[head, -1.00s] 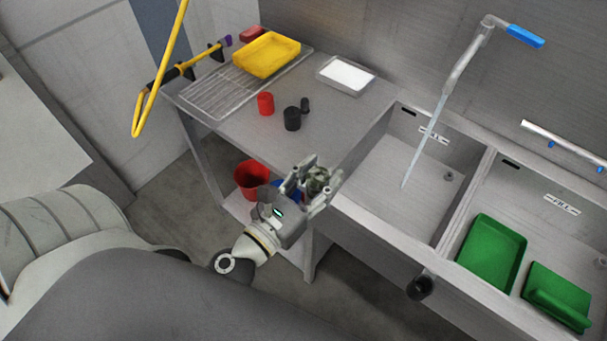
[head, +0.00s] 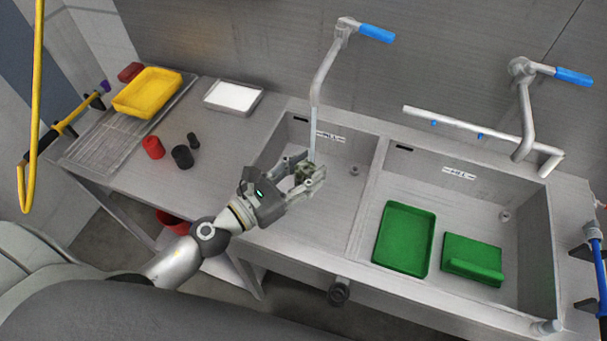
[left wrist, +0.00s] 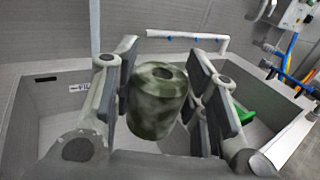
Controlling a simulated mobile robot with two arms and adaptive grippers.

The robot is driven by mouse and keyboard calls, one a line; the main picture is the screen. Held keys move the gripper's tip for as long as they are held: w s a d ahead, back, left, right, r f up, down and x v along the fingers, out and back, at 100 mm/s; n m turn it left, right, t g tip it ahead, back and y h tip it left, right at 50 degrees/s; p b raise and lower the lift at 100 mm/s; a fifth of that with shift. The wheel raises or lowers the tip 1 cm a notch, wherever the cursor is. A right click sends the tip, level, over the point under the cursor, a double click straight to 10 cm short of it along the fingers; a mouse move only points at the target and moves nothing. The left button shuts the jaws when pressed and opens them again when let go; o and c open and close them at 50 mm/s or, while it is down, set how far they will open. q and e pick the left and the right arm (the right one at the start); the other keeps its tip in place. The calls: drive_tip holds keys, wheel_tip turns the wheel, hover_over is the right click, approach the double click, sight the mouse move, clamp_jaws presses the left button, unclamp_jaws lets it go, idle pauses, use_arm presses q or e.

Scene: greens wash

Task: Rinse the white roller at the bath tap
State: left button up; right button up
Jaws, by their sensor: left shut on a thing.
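My left gripper (head: 306,179) is shut on a roller (head: 303,172), a short cylinder with a hole in its end. It looks blotchy grey-green rather than white, and it fills the middle of the left wrist view (left wrist: 157,100) between the finger pads. The gripper is over the left basin (head: 275,205). The left tap (head: 325,70), with a blue lever, runs a thin stream (head: 312,140) into this basin. In the head view the stream's lower end passes close to the fingertips; I cannot tell whether it touches the roller. My right gripper is not in view.
The right basin (head: 470,188) holds a green tray (head: 404,238) and another green piece (head: 472,258). A second tap (head: 524,110) and a horizontal pipe (head: 460,122) stand behind it. On the left counter are a yellow tray (head: 148,92), a white-filled tray (head: 233,97), and red (head: 153,147) and black (head: 182,156) cylinders.

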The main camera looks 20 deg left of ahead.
use_arm(q)
drive_tip(key=w+a+f+b, duration=0.1)
drive_tip(key=w+f, duration=0.1)
drive_tip(key=w, duration=0.9)
drive_tip(key=shift+w+f, duration=0.2)
drive_tip(key=shift+w, duration=0.1)
idle(0.3)
drive_tip(key=shift+d, duration=0.15)
drive_tip(key=shift+d, duration=0.45)
drive_tip(key=shift+a, duration=0.25)
drive_tip(key=shift+a, duration=0.4)
